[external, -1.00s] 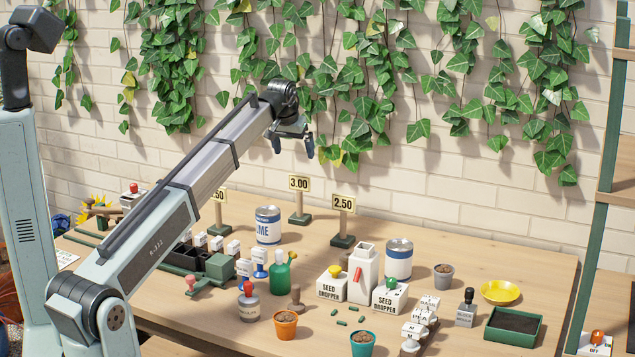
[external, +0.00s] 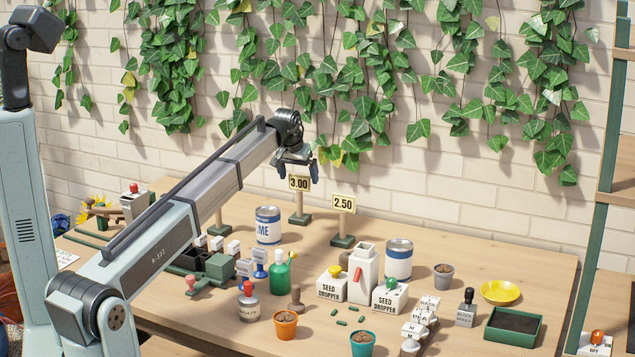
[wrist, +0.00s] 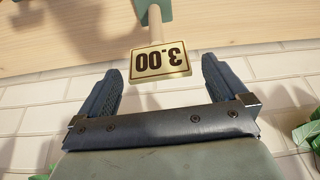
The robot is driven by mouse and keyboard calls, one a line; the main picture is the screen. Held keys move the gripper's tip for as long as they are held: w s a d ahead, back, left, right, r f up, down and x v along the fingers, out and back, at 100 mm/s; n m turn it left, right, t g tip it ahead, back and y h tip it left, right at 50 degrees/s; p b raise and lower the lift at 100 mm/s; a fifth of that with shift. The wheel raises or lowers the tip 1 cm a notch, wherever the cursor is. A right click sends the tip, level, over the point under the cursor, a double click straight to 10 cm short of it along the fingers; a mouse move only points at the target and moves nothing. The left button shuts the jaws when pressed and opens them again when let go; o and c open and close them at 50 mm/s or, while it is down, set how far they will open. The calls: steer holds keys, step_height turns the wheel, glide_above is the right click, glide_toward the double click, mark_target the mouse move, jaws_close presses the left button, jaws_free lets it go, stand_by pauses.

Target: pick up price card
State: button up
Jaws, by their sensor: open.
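The 3.00 price card (external: 299,184) is a pale yellow plate with a dark border. It stands upright on a wooden post with a green base at the back of the table. My gripper (external: 294,170) is open and empty, just above this card. In the wrist view the card (wrist: 161,61) appears upside down between the two fingertips, not visibly touched by them. A 2.50 price card (external: 344,203) stands to its right. Another card's post (external: 218,217) shows to the left, with its plate hidden behind my arm.
A white and blue tin (external: 268,225) stands left of the 3.00 card's base. A white bottle-shaped dropper (external: 363,274), seed dropper boxes (external: 332,284) and pots crowd the table's middle. The brick wall with hanging ivy (external: 345,110) is close behind the gripper. The table's back right is clear.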

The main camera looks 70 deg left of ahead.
steer(key=shift+x, duration=1.1)
steer(key=c, duration=1.5)
steer(key=shift+c, duration=0.6)
steer(key=shift+r, duration=0.15)
